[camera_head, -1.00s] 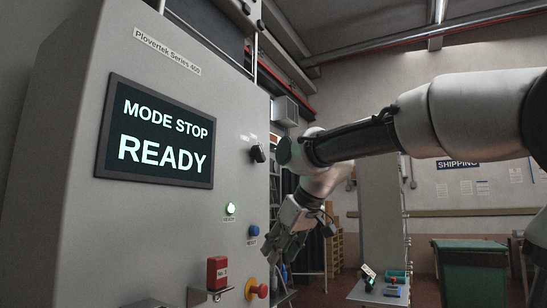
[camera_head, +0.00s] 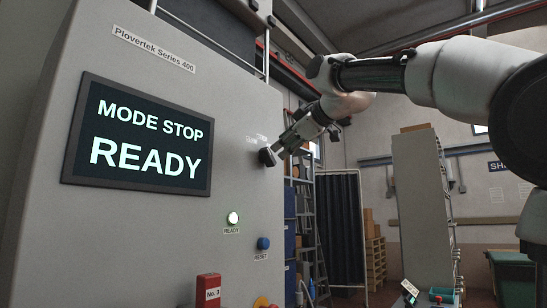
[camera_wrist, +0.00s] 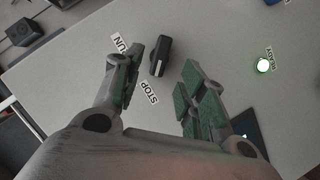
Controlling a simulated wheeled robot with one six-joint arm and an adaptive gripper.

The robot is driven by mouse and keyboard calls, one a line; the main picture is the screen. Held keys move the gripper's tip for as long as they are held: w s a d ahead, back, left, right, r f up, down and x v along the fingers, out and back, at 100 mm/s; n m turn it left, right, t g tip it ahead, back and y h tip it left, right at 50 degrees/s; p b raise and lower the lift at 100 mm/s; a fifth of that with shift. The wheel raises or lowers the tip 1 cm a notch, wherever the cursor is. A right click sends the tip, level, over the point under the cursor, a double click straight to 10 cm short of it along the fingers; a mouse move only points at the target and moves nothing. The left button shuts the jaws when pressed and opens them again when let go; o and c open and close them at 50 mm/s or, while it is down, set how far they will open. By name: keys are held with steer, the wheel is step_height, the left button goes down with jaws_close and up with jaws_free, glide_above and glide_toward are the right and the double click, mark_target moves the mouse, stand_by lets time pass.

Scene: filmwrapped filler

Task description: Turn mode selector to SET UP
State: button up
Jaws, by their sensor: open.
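The mode selector (camera_head: 266,157) is a dark knob on the grey panel, right of the screen. The screen (camera_head: 142,139) reads MODE STOP and READY. In the wrist view the black selector knob (camera_wrist: 159,56) shows a white mark and lies between my fingertips. A RUN label (camera_wrist: 122,42), partly covered by a finger, and a STOP label (camera_wrist: 148,98) are beside it. I cannot read a SET UP label. My gripper (camera_wrist: 163,66) is open, its fingers on either side of the knob; contact is not clear. It also shows at the selector in the head view (camera_head: 283,147).
A lit green READY lamp (camera_head: 232,218), a blue RESET button (camera_head: 263,243) and a red No. 3 block (camera_head: 208,288) are below the selector. Shelving and a ladder (camera_head: 311,215) stand behind the panel. A green bin (camera_head: 513,272) stands at right.

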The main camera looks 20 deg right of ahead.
mark_target(271, 156)
steer(key=x, duration=0.7)
steer(key=shift+w+f, duration=0.1)
steer(key=shift+w, duration=0.05)
jaws_close()
